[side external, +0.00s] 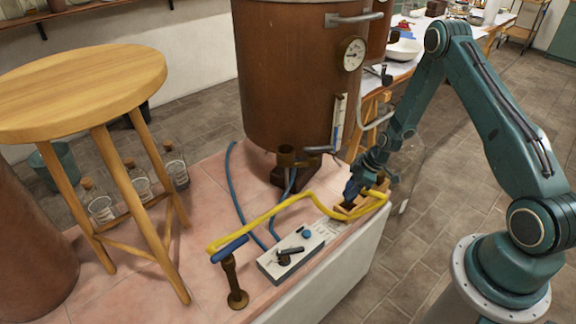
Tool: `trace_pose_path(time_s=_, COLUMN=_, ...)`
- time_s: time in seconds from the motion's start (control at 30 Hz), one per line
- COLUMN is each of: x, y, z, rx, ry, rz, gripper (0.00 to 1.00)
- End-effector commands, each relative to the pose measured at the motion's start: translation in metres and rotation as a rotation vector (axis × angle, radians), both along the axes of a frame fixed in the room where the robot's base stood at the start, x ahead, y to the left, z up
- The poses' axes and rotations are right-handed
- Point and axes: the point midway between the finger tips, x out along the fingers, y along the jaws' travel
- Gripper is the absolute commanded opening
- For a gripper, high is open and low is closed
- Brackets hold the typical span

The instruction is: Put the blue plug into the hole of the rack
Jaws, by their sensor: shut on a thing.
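My gripper (362,174) points down at the far right end of the pink tiled bench. It is shut on a small dark blue piece, which looks like the blue plug (350,190). A small wooden rack (376,195) sits right below and beside my gripper at the bench edge. My gripper and a yellow hose cover much of it, so its hole cannot be made out. I cannot tell whether the plug touches the rack or is above it.
The yellow hose (270,213) runs along the bench past the rack. A grey control box (292,252) and a brass valve with a blue handle (231,248) stand in front. A large copper vessel (295,90) rises behind. A wooden stool (80,85) and corked bottles (137,180) are left.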

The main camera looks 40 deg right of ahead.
Motion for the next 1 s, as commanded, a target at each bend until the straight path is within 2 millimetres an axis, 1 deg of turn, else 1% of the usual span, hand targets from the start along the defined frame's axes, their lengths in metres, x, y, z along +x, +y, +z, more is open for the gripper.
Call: trace_pose_path(time_s=1.0, x=0.0002, y=0.0, z=-0.0053, rx=0.0, ry=0.0, rz=0.0, gripper=0.16)
